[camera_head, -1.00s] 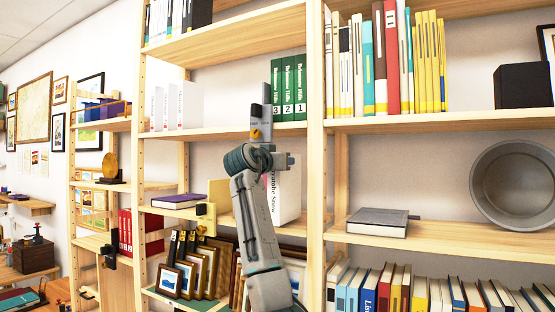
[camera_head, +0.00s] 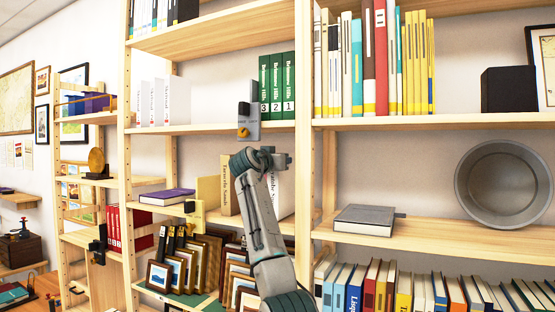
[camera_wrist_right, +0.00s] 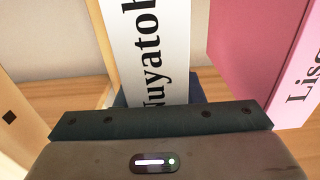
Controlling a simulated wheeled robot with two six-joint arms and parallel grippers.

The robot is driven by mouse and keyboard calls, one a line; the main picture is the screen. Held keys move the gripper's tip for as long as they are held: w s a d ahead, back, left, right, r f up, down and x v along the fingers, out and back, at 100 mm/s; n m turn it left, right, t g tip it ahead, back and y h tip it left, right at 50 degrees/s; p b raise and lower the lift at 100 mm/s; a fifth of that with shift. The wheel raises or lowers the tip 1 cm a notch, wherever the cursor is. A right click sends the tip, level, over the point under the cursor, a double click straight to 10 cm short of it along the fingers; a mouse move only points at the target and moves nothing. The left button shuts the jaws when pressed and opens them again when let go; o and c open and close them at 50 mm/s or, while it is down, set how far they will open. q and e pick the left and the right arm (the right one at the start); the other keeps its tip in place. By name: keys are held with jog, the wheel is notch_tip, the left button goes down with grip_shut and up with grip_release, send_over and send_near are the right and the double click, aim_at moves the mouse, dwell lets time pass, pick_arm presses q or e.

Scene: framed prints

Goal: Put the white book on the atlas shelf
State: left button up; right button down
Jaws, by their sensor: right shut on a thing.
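The white book (camera_head: 285,196) stands upright on the middle shelf (camera_head: 278,223), partly hidden behind my right arm in the head view. Its white spine with large black letters fills the upper middle of the right wrist view (camera_wrist_right: 150,45). My right gripper (camera_wrist_right: 158,96) is shut on the white book, low on its spine; the fingertips are mostly hidden. In the head view my right arm rises from the bottom in front of this shelf. My left gripper is not in view. No readable label shows which shelf is the atlas shelf.
A tan book (camera_head: 228,188) stands left of the white book, and a pink book (camera_wrist_right: 262,60) stands to its right in the wrist view. Green volumes (camera_head: 277,88) stand on the shelf above. A grey book (camera_head: 364,219) lies on the right shelf, with bare board around it and a round pan (camera_head: 503,184).

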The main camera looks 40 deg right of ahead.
jog(key=shift+a+f, duration=0.1)
jog(key=shift+f, duration=0.1)
jog(key=c, duration=0.9)
grip_release()
jog(key=shift+s, duration=0.1)
jog(key=b+v, duration=0.6)
jog(key=v, duration=0.5)
